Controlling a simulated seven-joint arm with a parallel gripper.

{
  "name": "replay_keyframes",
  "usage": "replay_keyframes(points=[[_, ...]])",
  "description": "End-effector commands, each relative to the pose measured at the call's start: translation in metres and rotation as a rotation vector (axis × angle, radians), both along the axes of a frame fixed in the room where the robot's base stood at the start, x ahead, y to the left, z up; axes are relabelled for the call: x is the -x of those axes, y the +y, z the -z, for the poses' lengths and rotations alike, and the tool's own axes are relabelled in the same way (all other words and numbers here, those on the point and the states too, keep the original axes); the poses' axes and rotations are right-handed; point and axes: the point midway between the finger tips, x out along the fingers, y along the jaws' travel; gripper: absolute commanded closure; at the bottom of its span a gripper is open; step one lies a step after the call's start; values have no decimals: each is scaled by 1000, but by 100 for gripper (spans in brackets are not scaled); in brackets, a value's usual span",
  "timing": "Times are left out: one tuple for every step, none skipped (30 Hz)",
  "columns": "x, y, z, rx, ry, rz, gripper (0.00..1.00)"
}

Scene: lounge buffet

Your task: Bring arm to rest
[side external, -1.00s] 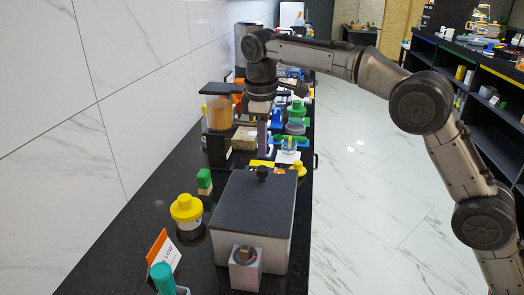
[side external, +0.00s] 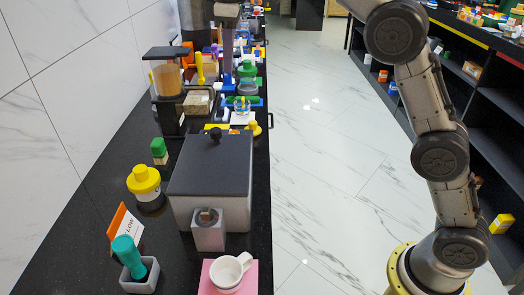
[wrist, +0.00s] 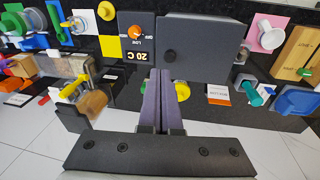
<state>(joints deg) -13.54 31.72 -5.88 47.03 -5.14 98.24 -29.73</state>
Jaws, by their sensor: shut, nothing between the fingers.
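My gripper (side external: 228,58) hangs fingers down over the black counter (side external: 95,235) at the top of the side external view. My arm reaches it from the right and its upper part is out of that picture. In the wrist view my gripper (wrist: 160,74) has its two purple-grey fingers pressed together with nothing between them. The fingers are above the counter, and their tips overlap the edge of the grey-lidded box (wrist: 203,45) in that view. No contact with any object shows.
The box (side external: 210,175) stands mid-counter. Several colourful items crowd the far counter. A marble wall bounds the left; open floor lies right.

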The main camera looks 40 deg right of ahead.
Motion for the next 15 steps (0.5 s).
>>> replay_keyframes(points=[[18, -12, -19, -6, -19, 15, 100], [28, -18, -27, -9, -28, 23, 100], [41, -25, -36, -14, -42, 34, 100], [51, -31, -42, -18, -52, 44, 100], [61, -36, -47, -22, -59, 54, 100], [74, -43, -53, -28, -74, 71, 100], [84, -47, -56, -32, -83, 83, 100], [94, -52, -58, -36, -92, 96, 100], [108, -57, -61, -43, -106, 113, 100], [119, -61, -62, -48, -115, 127, 100], [129, -65, -63, -52, -125, 142, 100], [143, -70, -62, -59, -139, 161, 100], [153, -74, -62, -66, -148, 176, 100], [164, -77, -60, -71, -159, 192, 100], [178, -81, -57, -79, -173, 212, 100]])
